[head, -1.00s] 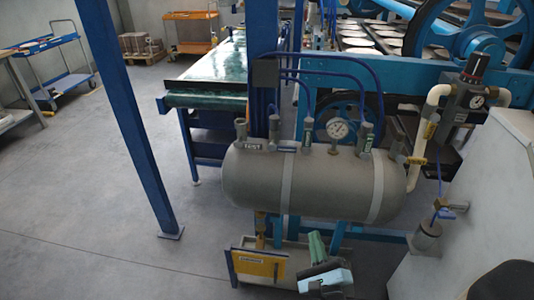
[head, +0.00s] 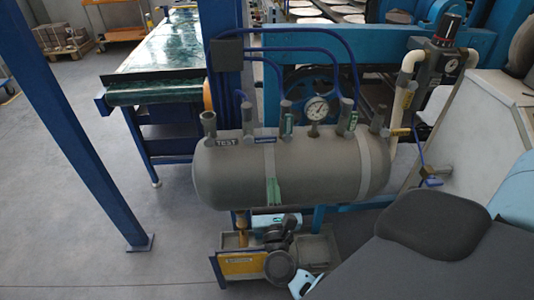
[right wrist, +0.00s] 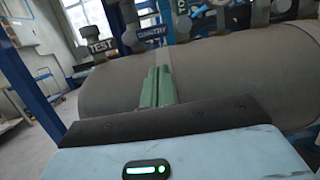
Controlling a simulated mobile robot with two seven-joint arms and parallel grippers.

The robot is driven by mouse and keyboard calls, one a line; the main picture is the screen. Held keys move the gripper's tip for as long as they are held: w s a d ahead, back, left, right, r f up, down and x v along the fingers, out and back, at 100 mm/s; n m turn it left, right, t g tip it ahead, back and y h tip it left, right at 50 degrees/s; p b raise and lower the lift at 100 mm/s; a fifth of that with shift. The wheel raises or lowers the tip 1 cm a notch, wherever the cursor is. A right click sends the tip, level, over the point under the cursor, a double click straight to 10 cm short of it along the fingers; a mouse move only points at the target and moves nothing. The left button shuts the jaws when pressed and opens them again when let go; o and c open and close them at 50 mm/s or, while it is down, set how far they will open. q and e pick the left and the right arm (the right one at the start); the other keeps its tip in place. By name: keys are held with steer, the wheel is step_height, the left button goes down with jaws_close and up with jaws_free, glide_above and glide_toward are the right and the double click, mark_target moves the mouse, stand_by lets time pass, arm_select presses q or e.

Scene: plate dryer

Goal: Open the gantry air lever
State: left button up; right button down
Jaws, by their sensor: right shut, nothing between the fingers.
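The gantry valve shows in the right wrist view with its blue "GANTRY" label (right wrist: 150,32) on top of the grey air tank (right wrist: 225,75). In the head view the tank (head: 320,165) carries a row of valves, and the small blue label (head: 265,140) sits right of the "TEST" label. The lever itself is too small to make out clearly. My right gripper (head: 273,190) has green fingers held together, empty, in front of the tank's left half and below the blue label. The fingers (right wrist: 156,88) point toward the tank in the wrist view. My left gripper is out of view.
A pressure gauge (head: 316,108) and blue hoses rise among the valves. A blue post (head: 75,130) stands left. A yellow-fronted box (head: 242,263) is below the tank. A green-topped conveyor (head: 165,65) lies behind. The floor at left is clear.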

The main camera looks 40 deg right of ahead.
mark_target(269, 161)
steer(key=p+x, duration=0.2)
steer(key=x, duration=0.7)
steer(key=shift+w+r, duration=0.15)
steer(key=shift+w+d, duration=0.1)
steer(key=shift+w, duration=0.1)
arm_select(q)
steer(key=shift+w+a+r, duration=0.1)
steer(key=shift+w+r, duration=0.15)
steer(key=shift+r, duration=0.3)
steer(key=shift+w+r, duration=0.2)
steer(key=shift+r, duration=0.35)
arm_select(e)
steer(key=shift+w+d, duration=0.15)
steer(key=shift+w, duration=0.15)
